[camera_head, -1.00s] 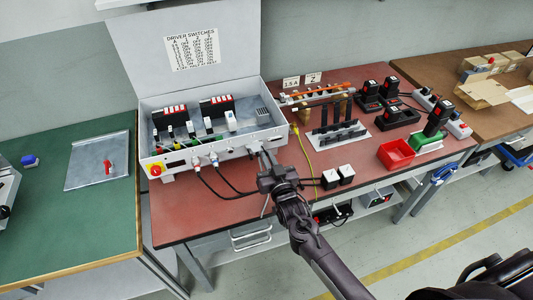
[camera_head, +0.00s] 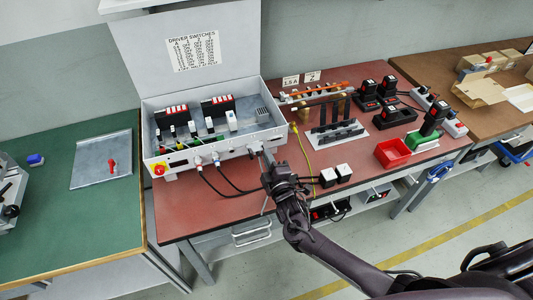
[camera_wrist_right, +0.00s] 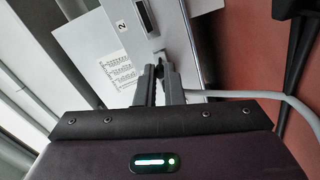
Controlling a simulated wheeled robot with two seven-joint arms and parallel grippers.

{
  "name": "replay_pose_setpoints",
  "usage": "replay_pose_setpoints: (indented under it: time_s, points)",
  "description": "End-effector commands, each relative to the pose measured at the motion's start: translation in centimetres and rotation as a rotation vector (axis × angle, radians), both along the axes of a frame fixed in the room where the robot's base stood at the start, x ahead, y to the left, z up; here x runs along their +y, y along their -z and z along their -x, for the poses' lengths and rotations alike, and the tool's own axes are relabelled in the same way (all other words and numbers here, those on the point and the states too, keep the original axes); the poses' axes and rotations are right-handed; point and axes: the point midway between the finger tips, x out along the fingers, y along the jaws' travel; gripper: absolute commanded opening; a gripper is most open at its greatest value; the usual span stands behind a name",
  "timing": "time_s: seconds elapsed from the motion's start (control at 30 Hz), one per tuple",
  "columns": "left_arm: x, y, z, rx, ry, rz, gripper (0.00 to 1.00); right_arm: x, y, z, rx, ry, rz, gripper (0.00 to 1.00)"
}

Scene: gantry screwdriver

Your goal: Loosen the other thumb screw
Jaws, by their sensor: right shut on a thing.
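The grey driver box (camera_head: 222,153) stands open on the red-brown bench with its lid raised and a switch chart on the lid. My right gripper (camera_head: 265,150) reaches the right end of the box's front face. In the right wrist view its fingers (camera_wrist_right: 161,68) are shut on a small thumb screw (camera_wrist_right: 161,58), which the fingertips mostly hide. Beyond the fingertips, the pale panel carries a label "2" and a printed chart. The other thumb screw cannot be made out. My left gripper is not in view.
Black cables (camera_head: 222,185) hang from the box front near my right arm. A pale cable (camera_wrist_right: 260,96) passes beside the fingers in the wrist view.

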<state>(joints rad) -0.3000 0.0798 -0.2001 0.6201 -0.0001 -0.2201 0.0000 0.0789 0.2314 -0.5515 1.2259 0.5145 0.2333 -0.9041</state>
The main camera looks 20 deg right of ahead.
Motion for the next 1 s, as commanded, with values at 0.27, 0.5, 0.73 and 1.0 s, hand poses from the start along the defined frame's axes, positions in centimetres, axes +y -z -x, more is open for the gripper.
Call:
replay_pose_setpoints:
  time_s: [0.27,0.5,0.73,1.0]
  points:
    - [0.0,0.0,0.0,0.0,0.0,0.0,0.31,0.0,0.0,0.0,0.001,0.0,-0.004,0.2]
    - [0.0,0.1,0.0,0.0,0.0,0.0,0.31,0.0,0.1,0.0,0.002,0.0,-0.027,0.2]
    - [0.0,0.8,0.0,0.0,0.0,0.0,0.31,0.1,0.2,0.0,0.016,0.002,-0.45,0.2]
    - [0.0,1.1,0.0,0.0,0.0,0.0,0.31,0.1,0.1,0.0,0.029,0.0,-0.86,0.2]
